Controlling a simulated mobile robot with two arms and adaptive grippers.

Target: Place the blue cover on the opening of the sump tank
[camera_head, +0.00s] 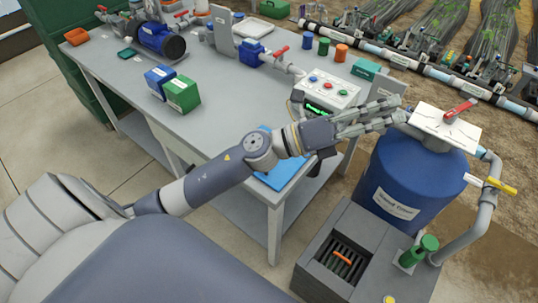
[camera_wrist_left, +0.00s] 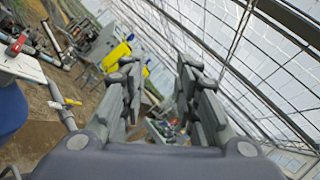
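A flat blue panel (camera_head: 284,175), which looks like the blue cover, lies on the table's near right corner, partly hidden beneath my left arm. A grey box (camera_head: 322,283) on the floor has a square opening with dark bars and an orange piece inside. A round blue tank (camera_head: 402,180) stands behind it, with a white plate (camera_head: 446,128) and red-handled valve on top. My left gripper (camera_head: 398,112) is open and empty, reaching past the panel beside the white plate. The left wrist view shows its fingers (camera_wrist_left: 160,105) apart. My right gripper is not in view.
A control box (camera_head: 330,92) with coloured buttons stands on the table behind my left gripper. Blue and green boxes (camera_head: 182,93) and a blue pump (camera_head: 160,40) stand further left. A pipe with a yellow handle (camera_head: 500,186) rises right of the tank. The table's middle is clear.

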